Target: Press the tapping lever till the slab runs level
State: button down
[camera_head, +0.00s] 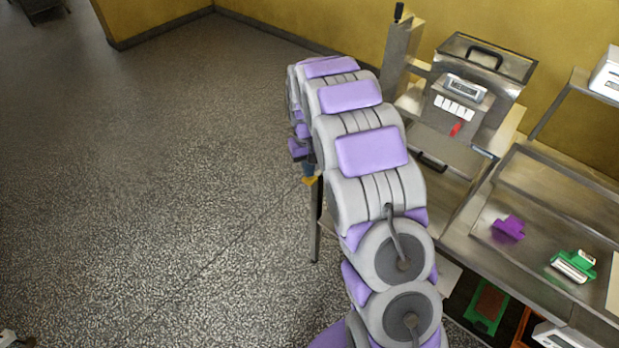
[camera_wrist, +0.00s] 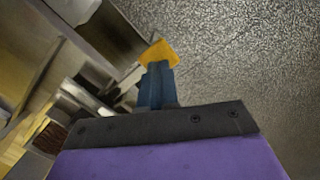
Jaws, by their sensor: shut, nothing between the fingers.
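The steel machine (camera_head: 482,82) stands on the bench at the back right, with a lidded top, a small display and a row of white keys. A small red piece (camera_head: 456,129) sticks out low on its front; I cannot tell whether it is the tapping lever. A black knob (camera_head: 399,12) tops the post at its left. I cannot make out the slab. My gripper (camera_head: 310,181) is shut and empty, beside the bench's left side and apart from the machine. In the wrist view its blue fingers with orange tips (camera_wrist: 158,54) are together, with floor behind.
A steel tray table (camera_head: 470,247) at the right holds a purple block (camera_head: 509,228) and a green-and-white item (camera_head: 573,265). A green bin (camera_head: 487,306) stands below. A shelf rises at the far right.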

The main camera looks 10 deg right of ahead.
jog(key=shift+f, duration=1.2)
jog(key=shift+r, duration=0.15)
jog(key=shift+w+r+p, duration=0.15)
jog(key=shift+w+p, duration=0.2)
jog(key=shift+w+a+r+p, duration=0.15)
jog(key=shift+w+p, duration=0.15)
jog(key=shift+w, duration=0.25)
jog(key=shift+w+r+p, duration=0.15)
jog(key=shift+w+p, duration=0.15)
jog(key=shift+w, duration=0.25)
notch_tip(320, 180, up, 17)
jog(key=w+p, duration=0.2)
jog(key=p, duration=0.1)
jog(key=shift+a, duration=0.15)
